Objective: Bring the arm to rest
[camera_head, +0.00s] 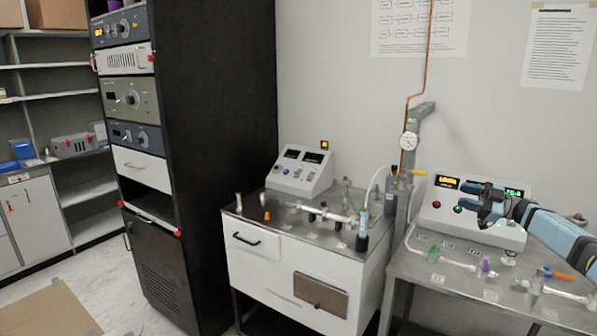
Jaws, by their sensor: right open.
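My right arm (555,229) comes in from the right edge of the head view. Its dark right gripper (472,204) is open, with nothing visible between the fingers. The gripper is in front of the sloped control box (437,206) on the right bench and hides part of its front. Whether it touches the box cannot be told. My left gripper is not in view.
The right bench (420,266) carries small valves and fittings, some with purple or orange handles. The middle white cabinet (262,259) carries glass and metal tubing and another control box (298,173). A tall black instrument rack (215,130) stands left, with shelves behind.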

